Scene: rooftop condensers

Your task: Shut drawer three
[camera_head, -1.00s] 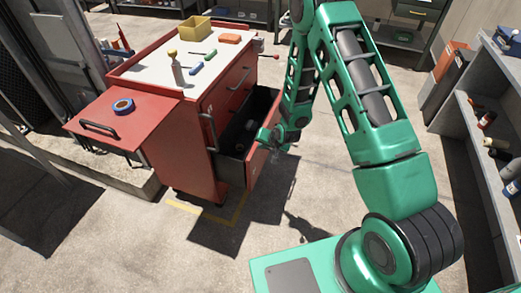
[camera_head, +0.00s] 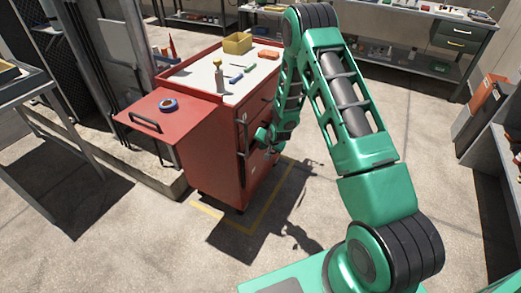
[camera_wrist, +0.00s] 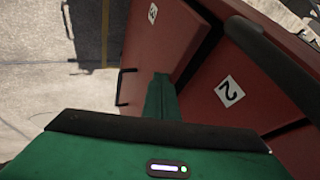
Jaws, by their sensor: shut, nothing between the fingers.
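The red cabinet (camera_head: 215,150) stands with its drawer fronts facing right. My gripper (camera_head: 264,138) is shut and empty, close against the drawer fronts. Its green end (camera_wrist: 160,90) also shows in the wrist view; contact cannot be told.
A red side shelf (camera_head: 150,118) carries a blue tape roll (camera_head: 168,104). A metal table (camera_head: 40,90) stands left, shelving (camera_head: 490,130) right. Floor in front is clear.

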